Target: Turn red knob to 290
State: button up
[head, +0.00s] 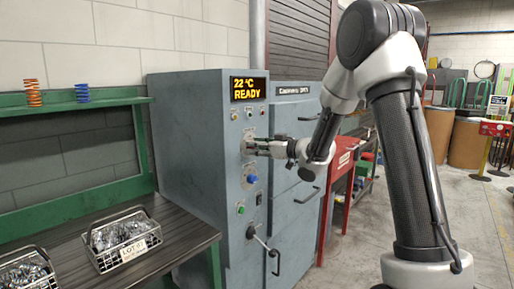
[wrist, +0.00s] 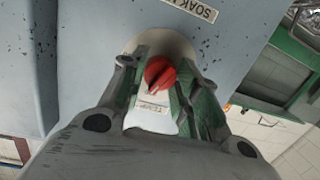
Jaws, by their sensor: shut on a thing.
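The red knob (wrist: 160,75) sits on a pale round plate on the grey-blue machine panel in the wrist view. My gripper (wrist: 162,82) has one finger on each side of the knob and is shut on it. A label below the knob is partly hidden and upside down. In the head view my gripper (head: 250,147) reaches the machine's front panel (head: 240,110) from the right and hides the knob. The display (head: 248,89) above reads 22 °C READY.
A blue knob (head: 252,179), a green button (head: 241,209) and a lever handle (head: 262,243) sit lower on the panel. A bench with wire baskets (head: 121,240) stands at the left. Drawer handles (head: 308,193) stick out at the right.

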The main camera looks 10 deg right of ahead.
jog(key=shift+f+m+t+y, duration=0.1)
jog(key=shift+m+y, duration=0.2)
jog(key=shift+m, duration=2.25)
jog(key=shift+f+m+t+y, duration=0.15)
jog(key=shift+m+y, duration=0.15)
jog(key=shift+m, duration=2.2)
jog(key=shift+f+m+t+y, duration=0.1)
jog(key=shift+m+y, duration=0.2)
jog(key=shift+m, duration=2.25)
jog(key=o, duration=1)
jog(key=shift+r, duration=0.1)
jog(key=v, duration=1.2)
jog(key=shift+a, duration=0.1)
